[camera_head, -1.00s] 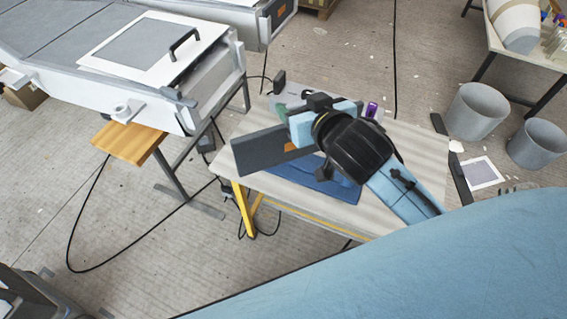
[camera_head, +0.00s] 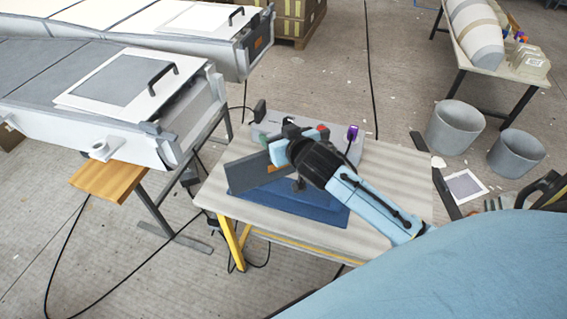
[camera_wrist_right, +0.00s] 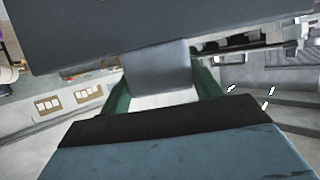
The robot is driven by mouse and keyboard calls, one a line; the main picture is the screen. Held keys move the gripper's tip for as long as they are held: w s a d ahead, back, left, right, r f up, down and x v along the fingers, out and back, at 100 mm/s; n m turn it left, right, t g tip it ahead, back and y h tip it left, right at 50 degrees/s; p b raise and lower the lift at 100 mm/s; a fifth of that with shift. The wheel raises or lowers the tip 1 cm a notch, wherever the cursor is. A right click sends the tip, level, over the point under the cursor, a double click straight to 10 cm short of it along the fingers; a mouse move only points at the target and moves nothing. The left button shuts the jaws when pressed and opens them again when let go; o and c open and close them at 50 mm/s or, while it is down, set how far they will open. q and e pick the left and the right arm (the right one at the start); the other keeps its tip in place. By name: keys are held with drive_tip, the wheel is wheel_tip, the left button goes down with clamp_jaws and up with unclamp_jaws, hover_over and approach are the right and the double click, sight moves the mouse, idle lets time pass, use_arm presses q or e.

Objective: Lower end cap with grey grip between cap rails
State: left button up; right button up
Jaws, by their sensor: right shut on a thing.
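The end cap (camera_head: 243,177) is a dark grey flat panel with an orange mark, held tilted above the work table. Its grey grip (camera_wrist_right: 160,76) sits between the green fingers of my right gripper (camera_wrist_right: 163,90), which is shut on it. In the head view my right gripper (camera_head: 279,152) is at the cap's right end. The near white mould (camera_head: 80,118) stands to the left, its right end (camera_head: 190,112) open; I cannot make out the cap rails clearly there. The cap is apart from this mould. My left gripper is not in view.
A blue mat (camera_head: 300,203) lies on the work table (camera_head: 370,225) under the cap. A grey holder (camera_head: 265,128) stands at the table's back. A wooden board (camera_head: 108,178) juts below the mould. A white lid (camera_head: 130,78) with a black handle lies on the mould.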

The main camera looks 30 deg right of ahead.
drive_tip(key=shift+f+b, duration=0.6)
drive_tip(key=shift+f, duration=2.55)
drive_tip(key=o, duration=1.5)
drive_tip(key=shift+f, duration=0.1)
drive_tip(key=p+v, duration=0.1)
drive_tip(key=v, duration=1.1)
drive_tip(key=shift+s, duration=0.1)
